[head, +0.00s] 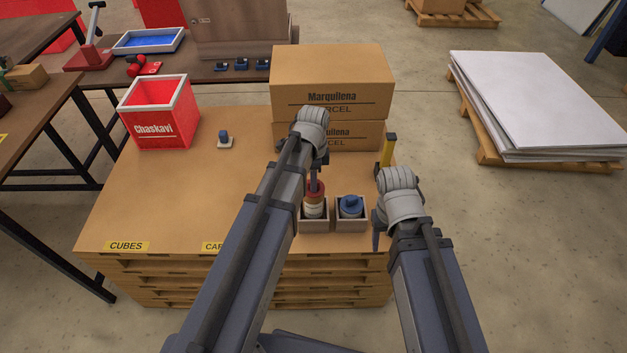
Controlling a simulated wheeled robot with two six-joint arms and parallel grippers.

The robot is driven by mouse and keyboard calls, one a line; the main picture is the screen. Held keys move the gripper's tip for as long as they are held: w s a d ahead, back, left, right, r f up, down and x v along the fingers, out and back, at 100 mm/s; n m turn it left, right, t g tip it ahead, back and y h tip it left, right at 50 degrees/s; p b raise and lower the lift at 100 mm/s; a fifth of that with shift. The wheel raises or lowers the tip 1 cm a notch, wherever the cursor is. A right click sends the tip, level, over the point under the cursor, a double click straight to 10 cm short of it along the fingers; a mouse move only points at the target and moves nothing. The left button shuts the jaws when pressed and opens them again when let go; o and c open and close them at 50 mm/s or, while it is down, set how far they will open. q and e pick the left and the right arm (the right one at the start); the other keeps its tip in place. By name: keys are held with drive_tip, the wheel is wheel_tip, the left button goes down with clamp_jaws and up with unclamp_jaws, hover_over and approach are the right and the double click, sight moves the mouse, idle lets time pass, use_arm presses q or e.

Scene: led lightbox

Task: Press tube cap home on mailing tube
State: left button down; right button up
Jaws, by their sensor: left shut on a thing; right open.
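A pale mailing tube (313,211) stands upright in a small open grey box at the table's front. A red tube cap (316,194) is at the tube's top; I cannot tell how far it is seated. My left gripper (316,184) points down from above and is shut on the red cap, with the arm hiding part of it. My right gripper (377,238) is open and empty at the table's right front edge, right of the boxes. Its fingers are mostly hidden by its wrist.
A blue capped piece (351,206) sits in a second grey box. Stacked parcels (332,80) stand close behind. A yellow and black post (388,150) is at right. The table's left middle is clear.

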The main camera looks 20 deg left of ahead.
use_arm(q)
drive_tip(key=c, duration=0.7)
unclamp_jaws()
drive_tip(key=shift+r, duration=0.1)
wheel_tip(320, 180, up, 8)
drive_tip(key=p, duration=0.8)
drive_tip(key=shift+f, duration=0.2)
drive_tip(key=shift+s+d, duration=0.2)
drive_tip(key=s+d+n+y, duration=0.1)
drive_tip(key=s+d+n, duration=0.9)
drive_tip(key=s, duration=0.4)
drive_tip(key=shift+r+n, duration=0.35)
drive_tip(key=shift+n, duration=0.15)
